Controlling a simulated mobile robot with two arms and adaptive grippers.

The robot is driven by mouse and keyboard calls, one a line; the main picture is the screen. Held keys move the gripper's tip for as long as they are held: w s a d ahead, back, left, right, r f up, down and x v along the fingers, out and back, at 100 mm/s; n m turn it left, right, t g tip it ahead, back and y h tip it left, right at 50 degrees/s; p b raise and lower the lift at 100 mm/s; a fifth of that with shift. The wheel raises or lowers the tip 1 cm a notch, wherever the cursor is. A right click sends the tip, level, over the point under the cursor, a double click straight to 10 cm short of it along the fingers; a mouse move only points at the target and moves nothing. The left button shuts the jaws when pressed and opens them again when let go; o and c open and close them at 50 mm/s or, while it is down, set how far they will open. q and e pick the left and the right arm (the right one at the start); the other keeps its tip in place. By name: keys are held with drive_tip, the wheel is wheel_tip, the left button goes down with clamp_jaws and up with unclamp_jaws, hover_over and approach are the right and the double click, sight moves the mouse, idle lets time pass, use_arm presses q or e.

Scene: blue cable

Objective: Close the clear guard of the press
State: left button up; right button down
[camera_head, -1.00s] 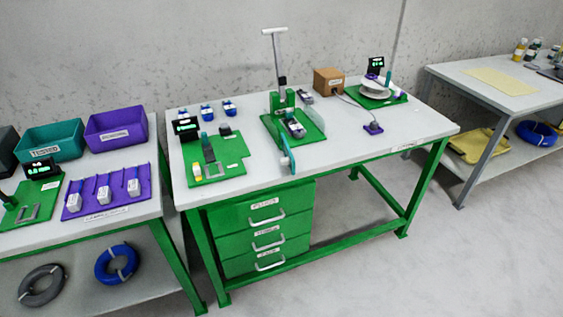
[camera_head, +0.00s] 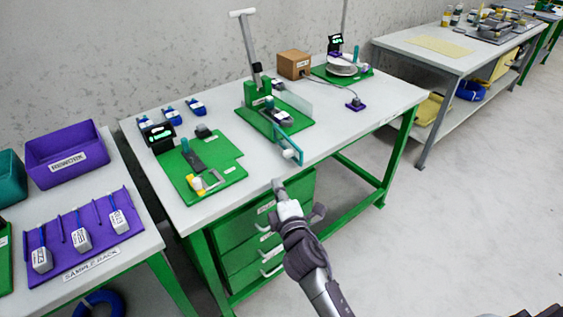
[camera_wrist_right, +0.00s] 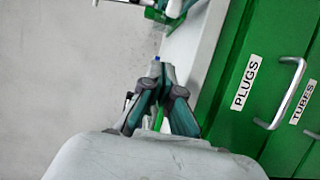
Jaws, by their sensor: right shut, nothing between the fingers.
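The press (camera_head: 257,95) stands on a green base near the middle of the table, its long lever with a white crossbar raised and leaning left. The clear guard (camera_head: 284,142) is a see-through panel swung out from the press toward the table's front edge, with a teal and white end piece (camera_head: 291,155). My right gripper (camera_head: 278,186) is in front of the table, below and slightly left of that end piece and apart from it. It is shut and empty. Its fingers also show in the right wrist view (camera_wrist_right: 165,72). My left gripper is out of view.
Green drawers (camera_head: 250,235) with protruding handles are beside my right gripper, under the table (camera_head: 390,95). A green board (camera_head: 215,178) lies left of the press. A cardboard box (camera_head: 294,65) and a spool (camera_head: 341,64) stand behind right. The table's front right is clear.

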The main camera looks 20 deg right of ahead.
drive_tip(key=w, duration=0.7)
drive_tip(key=shift+w, duration=0.35)
drive_tip(key=d, duration=0.1)
drive_tip(key=w+d, duration=0.1)
drive_tip(key=d, duration=0.1)
drive_tip(key=shift+d+p, duration=0.15)
drive_tip(key=shift+p, duration=0.2)
drive_tip(key=shift+d, duration=0.35)
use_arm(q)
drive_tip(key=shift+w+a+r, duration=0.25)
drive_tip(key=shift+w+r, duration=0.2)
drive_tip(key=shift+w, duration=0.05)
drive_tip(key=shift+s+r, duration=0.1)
